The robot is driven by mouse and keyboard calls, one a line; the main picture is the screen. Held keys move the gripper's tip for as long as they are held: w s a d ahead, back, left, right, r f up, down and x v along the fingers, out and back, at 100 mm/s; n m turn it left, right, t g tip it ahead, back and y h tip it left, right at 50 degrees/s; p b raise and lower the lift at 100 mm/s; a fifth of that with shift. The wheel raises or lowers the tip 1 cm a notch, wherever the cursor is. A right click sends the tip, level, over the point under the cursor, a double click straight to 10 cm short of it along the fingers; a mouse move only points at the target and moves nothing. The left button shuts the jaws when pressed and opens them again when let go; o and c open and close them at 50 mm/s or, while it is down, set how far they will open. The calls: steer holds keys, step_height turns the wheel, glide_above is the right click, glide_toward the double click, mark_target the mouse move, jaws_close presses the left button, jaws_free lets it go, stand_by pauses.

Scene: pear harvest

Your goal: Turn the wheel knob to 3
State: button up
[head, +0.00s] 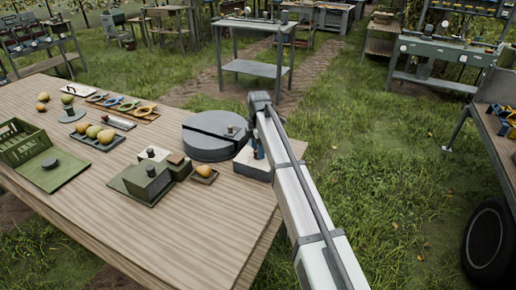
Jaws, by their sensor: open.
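I cannot clearly pick out the wheel knob or a mark 3 at this size. A grey round drum (207,147) lies near the table's right edge, with a small dark knob (230,130) on its top. Next to it, a low white box (247,165) is partly hidden by my arm. My gripper (259,150) hangs at the arm's end, above or at this box. My arm covers much of it, and I cannot tell whether it touches anything. It appears empty.
The table's front is clear. Grass lies to the right.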

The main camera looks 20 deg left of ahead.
steer(key=shift+c, duration=0.5)
steer(key=c, duration=1)
steer(key=shift+o, duration=0.2)
